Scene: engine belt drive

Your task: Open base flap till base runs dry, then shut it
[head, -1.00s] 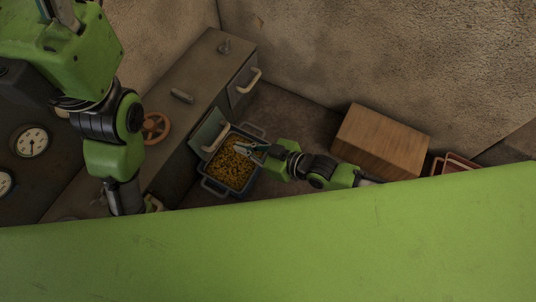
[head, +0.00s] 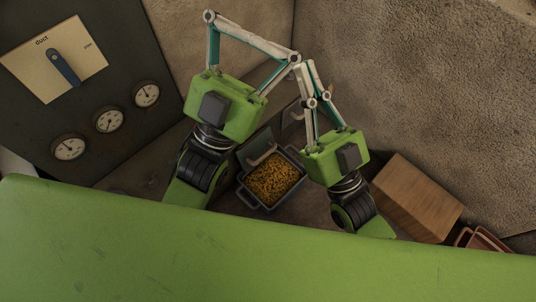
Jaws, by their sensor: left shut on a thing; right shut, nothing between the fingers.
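A grey two-handled tub (head: 243,196) stands on the floor, holding a heap of yellow-brown pellets (head: 272,182). A grey flap with a pale handle (head: 259,152) stands tilted out at the tub's back-left edge and looks open. The opening behind it is hidden. My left gripper (head: 292,58) is raised well above the tub, its fingers reaching up and right. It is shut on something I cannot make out. My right gripper (head: 303,68) is shut and empty, pointing up; its tips overlap the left gripper's in the picture, and I cannot tell whether they touch.
A dark panel at the upper left has a "duct" plate with a blue lever (head: 64,66) and several gauges (head: 109,120). A wooden box (head: 417,197) stands at the right, beside a reddish crate (head: 483,240). My arms hide much of the cabinet.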

